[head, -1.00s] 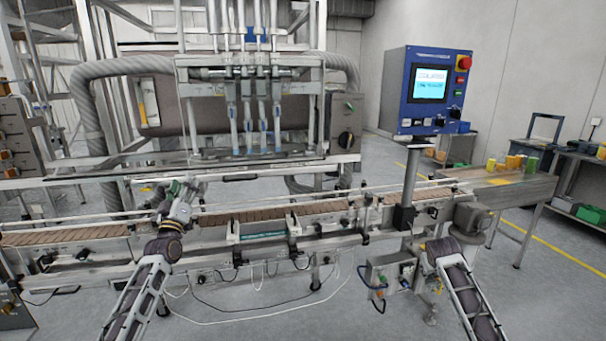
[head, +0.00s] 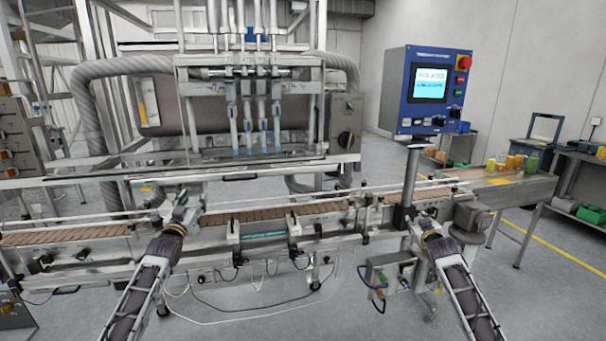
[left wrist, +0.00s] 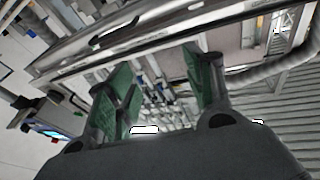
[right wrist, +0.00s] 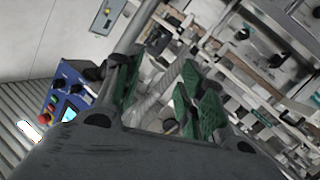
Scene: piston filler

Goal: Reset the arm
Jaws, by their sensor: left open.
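My left gripper (head: 184,200) is over the conveyor's left part in the head view, small and partly blended with the machine behind it. In the left wrist view its two green-padded fingers (left wrist: 157,80) stand apart with nothing between them. My right gripper (head: 411,212) is near the post under the blue control panel, hard to make out in the head view. In the right wrist view its green-padded fingers (right wrist: 158,85) are spread and empty. Both arms reach forward from the bottom of the head view.
The conveyor (head: 270,212) runs across in front of the filler's nozzles (head: 255,125). The blue control panel (head: 433,90) stands right of the filler. Yellow and green containers (head: 515,162) stand on the table (head: 505,188) at right. Open floor lies in front.

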